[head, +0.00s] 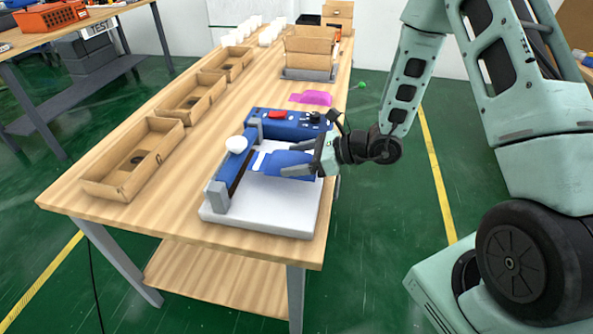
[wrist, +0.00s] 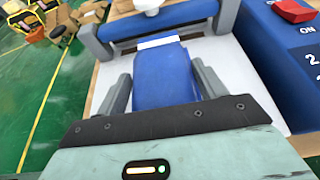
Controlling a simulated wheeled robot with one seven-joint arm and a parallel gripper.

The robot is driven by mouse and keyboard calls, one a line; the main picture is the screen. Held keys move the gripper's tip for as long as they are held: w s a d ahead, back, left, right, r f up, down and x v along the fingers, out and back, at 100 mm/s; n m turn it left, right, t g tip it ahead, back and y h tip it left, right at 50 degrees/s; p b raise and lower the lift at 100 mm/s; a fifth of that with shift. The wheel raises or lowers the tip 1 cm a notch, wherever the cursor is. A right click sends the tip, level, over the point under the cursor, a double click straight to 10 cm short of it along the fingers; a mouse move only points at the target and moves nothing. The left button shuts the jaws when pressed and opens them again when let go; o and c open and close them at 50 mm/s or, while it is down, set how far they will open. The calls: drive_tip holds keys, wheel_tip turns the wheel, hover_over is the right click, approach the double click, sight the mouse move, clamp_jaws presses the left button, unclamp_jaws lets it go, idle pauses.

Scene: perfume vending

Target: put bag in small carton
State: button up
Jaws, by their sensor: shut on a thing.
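A blue bag (head: 268,163) with a white strip at its far end is in my gripper (head: 292,162), over the white bed of the blue sealing machine (head: 230,212). In the wrist view the bag (wrist: 165,80) lies between the two grey fingers of my gripper (wrist: 162,84), its white end close to the machine's blue crossbar. Whether the bag touches the bar or bed is unclear. Three open cardboard cartons line the table's left side: a near one (head: 125,180), a middle one (head: 190,100) and a far one (head: 228,66). Each has a dark patch on its floor.
The wooden table (head: 130,222) has a clear strip between cartons and machine. A pink item (head: 311,97) lies behind the machine. Stacked cardboard boxes (head: 309,48) and white cups (head: 270,32) stand farther back. The machine's red button (wrist: 294,10) is right of the bag.

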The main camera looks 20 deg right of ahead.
sight(297, 179)
drive_tip(key=shift+f, duration=2)
drive_tip(key=shift+f, duration=0.25)
drive_tip(key=o, duration=1)
drive_tip(key=shift+r, duration=0.1)
drive_tip(key=shift+r, duration=0.15)
